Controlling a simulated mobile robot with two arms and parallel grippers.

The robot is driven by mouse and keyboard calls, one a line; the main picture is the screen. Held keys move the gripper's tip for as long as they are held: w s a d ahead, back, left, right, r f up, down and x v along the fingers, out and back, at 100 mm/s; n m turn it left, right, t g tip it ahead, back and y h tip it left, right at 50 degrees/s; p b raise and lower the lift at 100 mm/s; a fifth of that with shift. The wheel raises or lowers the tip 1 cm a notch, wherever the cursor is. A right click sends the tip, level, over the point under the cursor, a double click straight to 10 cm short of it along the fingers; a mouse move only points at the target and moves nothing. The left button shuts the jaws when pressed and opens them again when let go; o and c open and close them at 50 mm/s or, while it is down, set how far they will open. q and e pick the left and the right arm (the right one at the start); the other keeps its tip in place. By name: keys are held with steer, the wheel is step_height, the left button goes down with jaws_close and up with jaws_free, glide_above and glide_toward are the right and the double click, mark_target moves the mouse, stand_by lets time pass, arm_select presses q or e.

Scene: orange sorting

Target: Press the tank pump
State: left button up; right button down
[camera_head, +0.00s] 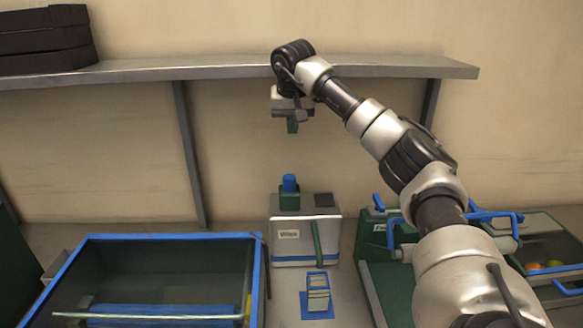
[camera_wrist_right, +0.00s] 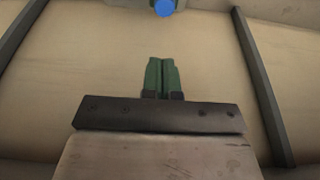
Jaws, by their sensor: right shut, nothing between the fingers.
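The tank (camera_head: 293,240) is a light metal box with a green handle and a label, standing on the counter in the head view. Its pump (camera_head: 289,183) is a blue knob on a green base on top of the tank's left side. The blue knob (camera_wrist_right: 164,7) also shows at the top edge of the right wrist view. My right gripper (camera_head: 292,127) is shut and empty, high above the pump and apart from it. Its green fingers (camera_wrist_right: 162,78) are together in the wrist view. My left gripper is not in view.
A small container on a blue base (camera_head: 317,312) stands in front of the tank. A large blue-rimmed bin (camera_head: 160,237) is at left. Green equipment with blue bars (camera_head: 378,262) is at right. A metal shelf (camera_head: 200,70) runs along the wall, close to my right wrist.

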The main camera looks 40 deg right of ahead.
mark_target(292, 178)
steer(key=p+x, duration=0.1)
steer(key=x, duration=0.3)
steer(key=p+x, duration=0.1)
steer(key=x, duration=0.3)
steer(key=p+x, duration=0.1)
steer(key=x, duration=0.4)
steer(key=shift+s+a+f, duration=0.2)
steer(key=shift+s+a, duration=0.1)
steer(key=shift+f+p, duration=0.3)
steer(key=shift+f, duration=0.15)
steer(key=shift+f, duration=0.1)
step_height(292, 178, down, 4)
steer(key=shift+s+r+b, duration=0.1)
steer(key=shift+r+b, duration=0.1)
steer(key=shift+b, duration=0.6)
steer(key=shift+a, duration=0.1)
steer(key=shift+r, duration=0.1)
steer(key=b+v, duration=0.2)
steer(key=v, duration=0.9)
